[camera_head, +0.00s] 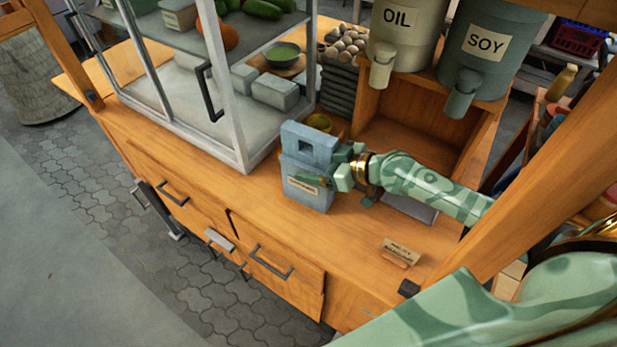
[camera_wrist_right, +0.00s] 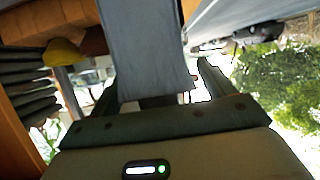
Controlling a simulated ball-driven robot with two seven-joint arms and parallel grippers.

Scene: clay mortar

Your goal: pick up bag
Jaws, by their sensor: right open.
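A blue-grey bag (camera_head: 306,190) with a handle hole and a small label stands upright on the wooden counter (camera_head: 240,205), just right of the glass case. My right gripper (camera_head: 328,172) is at the bag's right side. One finger reaches across the bag's labelled front, and the other side of the jaws is partly hidden. In the right wrist view the bag (camera_wrist_right: 145,45) lies between the two spread fingers of the open gripper (camera_wrist_right: 158,85). Contact cannot be told. My left gripper is not in view.
The glass case (camera_head: 235,100) holds trays and vegetables at left. OIL (camera_head: 400,40) and SOY (camera_head: 485,45) dispensers hang above a wooden cubby at the back. A small sign (camera_head: 400,252) stands on the counter at right. The front counter strip is mostly clear.

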